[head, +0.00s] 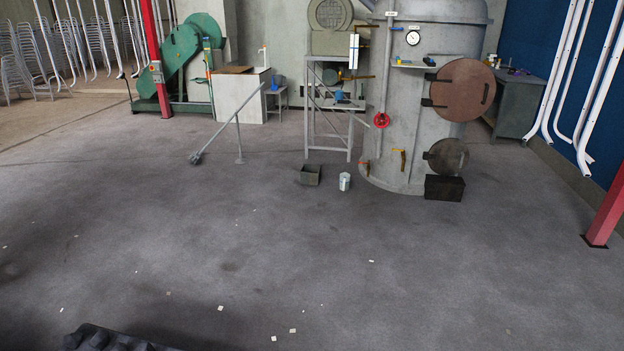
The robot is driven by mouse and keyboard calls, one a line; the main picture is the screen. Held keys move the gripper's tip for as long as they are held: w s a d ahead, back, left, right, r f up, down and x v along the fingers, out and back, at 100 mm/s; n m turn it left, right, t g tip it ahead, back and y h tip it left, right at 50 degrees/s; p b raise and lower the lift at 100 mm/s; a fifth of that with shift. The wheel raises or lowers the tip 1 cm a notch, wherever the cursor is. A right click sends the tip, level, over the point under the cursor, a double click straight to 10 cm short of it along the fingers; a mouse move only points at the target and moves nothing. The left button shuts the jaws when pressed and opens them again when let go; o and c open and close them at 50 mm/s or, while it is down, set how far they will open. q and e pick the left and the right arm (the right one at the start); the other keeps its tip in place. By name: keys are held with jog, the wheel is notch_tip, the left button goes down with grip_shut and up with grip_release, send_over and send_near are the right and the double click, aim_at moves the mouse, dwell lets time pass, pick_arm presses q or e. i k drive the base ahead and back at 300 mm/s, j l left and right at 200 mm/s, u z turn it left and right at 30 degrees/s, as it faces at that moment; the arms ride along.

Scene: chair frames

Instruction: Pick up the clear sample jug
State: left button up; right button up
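A small pale, whitish container (344,182) stands upright on the floor in front of the grey boiler. It may be the clear sample jug, but it is too small in the head view to be sure. A dark open-topped box (310,175) stands on the floor just left of it, apart from it. Neither of my grippers is in view.
The large grey cylindrical boiler (405,120) has round open doors and a dark block (444,188) at its base. A metal stand (330,115) is left of it. A slanted metal bar (225,138) stands further left. A red post (606,210) is at right. The near floor is mostly clear.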

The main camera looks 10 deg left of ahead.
aim_at(344, 177)
jog(key=i+l+z, duration=0.2)
jog(key=i+l, duration=0.15)
jog(key=i, duration=0.35)
jog(key=i+l, duration=0.15)
jog(key=i, duration=0.3)
jog(key=i+l, duration=0.15)
jog(key=i, duration=0.35)
jog(key=i+l, duration=0.15)
jog(key=i, duration=0.35)
jog(key=i+l+u, duration=0.2)
jog(key=i, duration=1.65)
jog(key=j, duration=0.1)
